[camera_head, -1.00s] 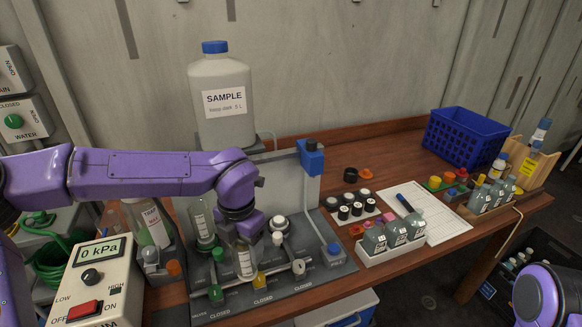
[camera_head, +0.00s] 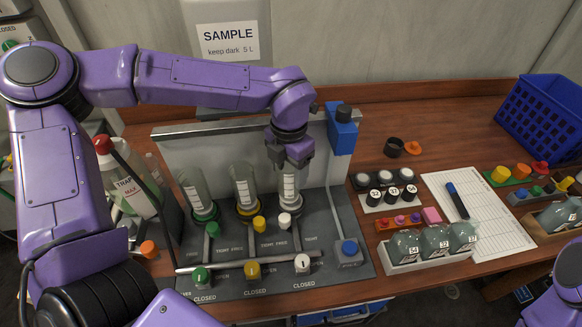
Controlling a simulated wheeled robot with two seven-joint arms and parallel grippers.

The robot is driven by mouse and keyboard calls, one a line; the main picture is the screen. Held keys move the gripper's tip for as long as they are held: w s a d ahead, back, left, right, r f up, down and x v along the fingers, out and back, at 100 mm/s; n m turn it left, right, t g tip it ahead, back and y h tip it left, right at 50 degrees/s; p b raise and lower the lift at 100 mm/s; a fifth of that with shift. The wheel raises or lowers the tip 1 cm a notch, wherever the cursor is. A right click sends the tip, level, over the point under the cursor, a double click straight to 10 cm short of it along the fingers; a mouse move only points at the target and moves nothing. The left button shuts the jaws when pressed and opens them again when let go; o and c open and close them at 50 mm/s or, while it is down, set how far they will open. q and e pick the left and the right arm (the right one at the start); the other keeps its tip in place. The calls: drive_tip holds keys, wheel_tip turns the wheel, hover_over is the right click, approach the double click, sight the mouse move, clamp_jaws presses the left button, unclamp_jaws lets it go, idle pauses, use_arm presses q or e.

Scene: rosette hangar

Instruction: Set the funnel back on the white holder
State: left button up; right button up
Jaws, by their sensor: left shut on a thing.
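My left gripper (camera_head: 294,152) points down and is shut on a clear funnel (camera_head: 290,186) with a white label. The funnel stands upright at the right-hand place of the grey manifold, right over the white holder (camera_head: 290,208). Its lower end is at the holder, partly behind a white tap knob (camera_head: 284,220); I cannot tell whether it is seated. Two similar funnels stand to its left, one on a green holder (camera_head: 205,213) and one on a yellow holder (camera_head: 248,209). My right gripper is not in view; only part of that arm shows at the lower right.
A blue-topped post (camera_head: 342,130) stands close right of the gripper. The SAMPLE bottle (camera_head: 229,43) is behind my left arm. A TRAP bottle (camera_head: 138,180) stands left. Vials, a bottle tray (camera_head: 425,260), a paper sheet (camera_head: 480,215) and a blue crate (camera_head: 545,118) lie right.

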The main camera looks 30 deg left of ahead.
use_arm(q)
drive_tip(key=shift+w+f, duration=0.3)
drive_tip(key=shift+w, duration=0.35)
drive_tip(key=shift+s+r, duration=0.2)
drive_tip(key=shift+s, duration=0.15)
drive_tip(key=shift+w+f+p, duration=0.1)
drive_tip(key=shift+w+p, duration=0.2)
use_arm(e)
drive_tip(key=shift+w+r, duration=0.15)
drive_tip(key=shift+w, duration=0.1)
use_arm(q)
drive_tip(key=shift+p, duration=0.35)
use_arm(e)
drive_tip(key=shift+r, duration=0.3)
use_arm(q)
drive_tip(key=shift+s+f, duration=0.1)
drive_tip(key=shift+f, duration=0.15)
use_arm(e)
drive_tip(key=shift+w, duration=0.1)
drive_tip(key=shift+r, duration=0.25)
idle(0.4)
